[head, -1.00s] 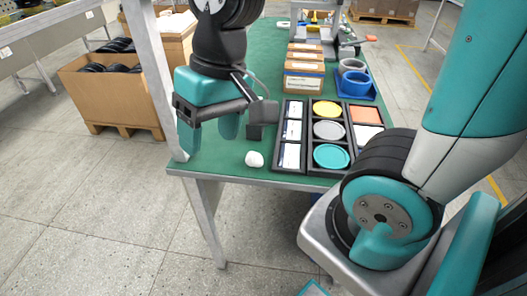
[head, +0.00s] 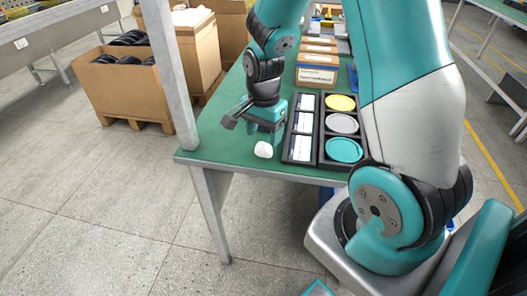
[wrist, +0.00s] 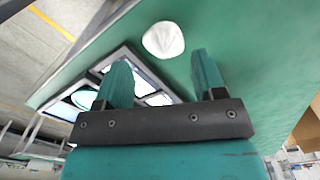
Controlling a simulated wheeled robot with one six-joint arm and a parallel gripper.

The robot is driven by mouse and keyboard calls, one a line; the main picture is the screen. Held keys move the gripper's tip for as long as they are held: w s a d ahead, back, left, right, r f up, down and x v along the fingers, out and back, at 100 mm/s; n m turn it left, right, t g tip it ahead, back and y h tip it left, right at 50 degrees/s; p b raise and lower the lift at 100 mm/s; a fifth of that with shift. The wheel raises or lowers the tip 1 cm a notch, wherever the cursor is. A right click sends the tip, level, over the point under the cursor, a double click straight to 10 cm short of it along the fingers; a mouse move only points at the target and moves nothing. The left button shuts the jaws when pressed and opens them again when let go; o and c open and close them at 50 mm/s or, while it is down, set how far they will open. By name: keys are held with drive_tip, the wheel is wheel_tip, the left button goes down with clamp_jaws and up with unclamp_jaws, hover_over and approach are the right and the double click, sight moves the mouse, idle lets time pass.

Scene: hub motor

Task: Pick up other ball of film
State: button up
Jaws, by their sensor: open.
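The ball of film (head: 263,149) is a small white crumpled lump on the green table (head: 222,150), close to its front edge and left of the black trays. In the wrist view the ball of film (wrist: 163,40) lies beyond the fingertips, roughly between their lines and apart from both. My gripper (head: 268,138) is low over the table just behind the ball in the head view. In the wrist view my gripper (wrist: 160,72) has its two teal fingers spread, with nothing between them.
Black trays holding white cards (head: 302,124) and yellow, grey and teal discs (head: 343,150) stand right of the ball. Cardboard boxes (head: 316,76) sit behind them. A metal post (head: 170,75) rises at the table's left edge. My own arm hides the table's right side.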

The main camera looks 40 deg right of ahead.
sight(264, 144)
drive_tip(key=shift+w+d+f, duration=0.1)
drive_tip(key=shift+d+f, duration=0.05)
drive_tip(key=shift+f, duration=1.45)
drive_tip(key=shift+w+d+f, duration=0.1)
drive_tip(key=shift+f, duration=1.45)
drive_tip(key=c, duration=0.7)
